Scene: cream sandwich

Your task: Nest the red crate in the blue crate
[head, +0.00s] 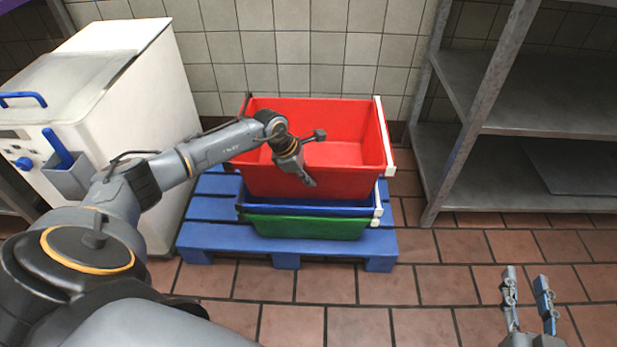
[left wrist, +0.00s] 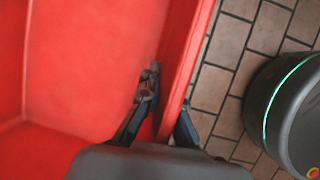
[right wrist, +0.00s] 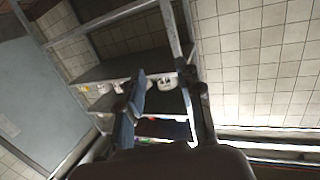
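The red crate (head: 350,182) is upright and empty on top of the blue crate (head: 300,208), its lower edge meeting or inside the blue rim; how deep it sits is hard to tell. My left gripper (head: 313,160) is at the red crate's front wall, fingers spread. In the left wrist view one finger is inside the red crate (left wrist: 90,60) and the other outside, with the wall between them. My right gripper (head: 530,285) is open and empty, low at the right, away from the crates.
A green crate (head: 305,227) is under the blue one, on a blue pallet (head: 205,233). A white machine (head: 165,110) stands close on the left, a metal shelf rack (head: 560,95) on the right. The tiled wall is behind. The floor in front is clear.

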